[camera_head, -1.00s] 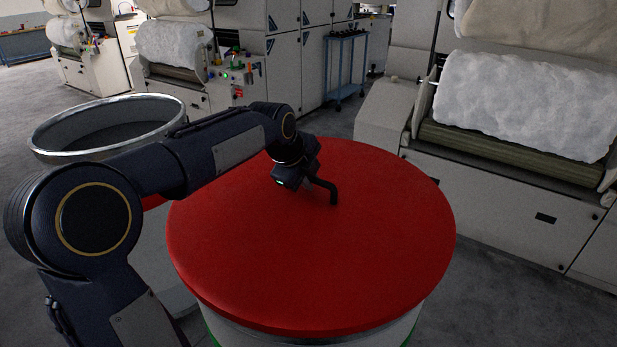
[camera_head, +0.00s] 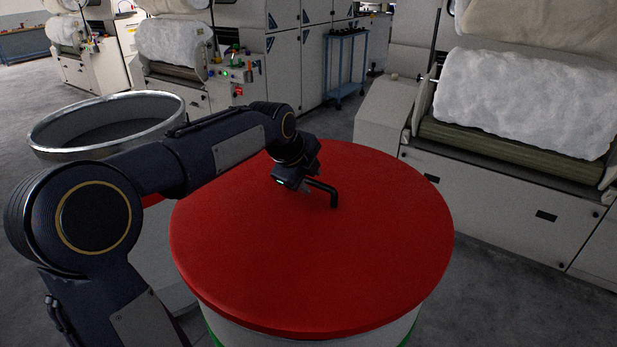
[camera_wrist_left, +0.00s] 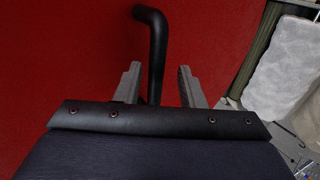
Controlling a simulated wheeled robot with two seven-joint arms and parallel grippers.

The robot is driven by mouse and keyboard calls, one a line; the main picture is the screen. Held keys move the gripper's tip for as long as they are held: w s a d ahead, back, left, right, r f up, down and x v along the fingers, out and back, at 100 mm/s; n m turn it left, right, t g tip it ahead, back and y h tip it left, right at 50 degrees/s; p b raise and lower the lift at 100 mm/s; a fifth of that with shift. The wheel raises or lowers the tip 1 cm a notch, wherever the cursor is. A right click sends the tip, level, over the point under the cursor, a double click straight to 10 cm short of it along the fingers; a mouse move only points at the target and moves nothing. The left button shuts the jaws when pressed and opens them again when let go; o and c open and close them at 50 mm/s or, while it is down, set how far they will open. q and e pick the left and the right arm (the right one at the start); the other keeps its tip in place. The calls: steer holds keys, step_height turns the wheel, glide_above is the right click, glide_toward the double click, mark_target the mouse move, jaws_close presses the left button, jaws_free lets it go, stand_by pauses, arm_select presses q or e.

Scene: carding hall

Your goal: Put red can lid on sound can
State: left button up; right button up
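The red can lid (camera_head: 330,265) is a wide disc on top of a pale can with a green band (camera_head: 375,333); I see no gap along the front edge. Its black bent handle (camera_head: 325,190) stands up near the middle. My left gripper (camera_head: 307,187) is low over the lid at the handle. In the left wrist view the left gripper (camera_wrist_left: 157,85) has its two fingers apart, one each side of the handle (camera_wrist_left: 155,40), with space beside it. Most of the lidded can is hidden under the lid. My right gripper is out of view.
An open can with a metal rim (camera_head: 105,122) stands at the left, partly behind my left arm, with a bit of red showing below. A carding machine (camera_head: 500,200) stands close at the right. A blue trolley (camera_head: 345,65) is farther back. Grey floor lies between.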

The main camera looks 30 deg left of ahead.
arm_select(q)
steer(key=shift+r+p, duration=0.65)
steer(key=shift+r, duration=0.1)
steer(key=b+v, duration=0.1)
steer(key=v, duration=1)
steer(key=shift+s+r, duration=0.25)
steer(key=shift+r, duration=0.05)
